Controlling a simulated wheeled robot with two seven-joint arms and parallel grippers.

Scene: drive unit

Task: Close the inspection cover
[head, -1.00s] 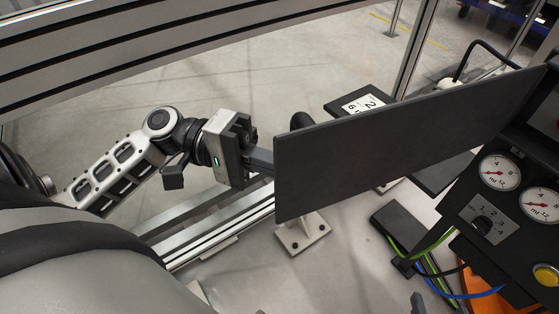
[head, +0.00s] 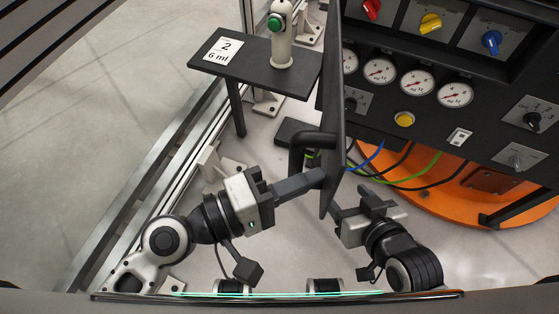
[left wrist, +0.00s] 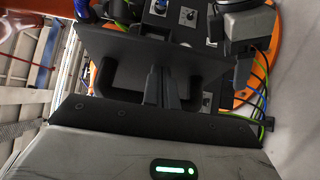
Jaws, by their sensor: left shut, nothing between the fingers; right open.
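The inspection cover (head: 334,110) is a dark flat panel, seen nearly edge-on in the head view. It stands swung out from the front of the drive unit (head: 470,125). Its black handle (head: 300,148) sticks out on the left face. My left gripper (head: 318,178) is shut and empty, with its fingertips at the cover's left face, just below the handle. In the left wrist view the shut fingers (left wrist: 160,88) point at the cover (left wrist: 150,52); whether they touch it I cannot tell. My right gripper (head: 352,195) is open on the cover's other side, near its lower edge.
Gauges (head: 417,84), coloured knobs (head: 430,22) and a yellow button (head: 404,119) sit on the unit's front. Cables (head: 400,170) hang below over an orange base (head: 485,185). A small dark table (head: 255,68) with a green-buttoned post stands left of the cover.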

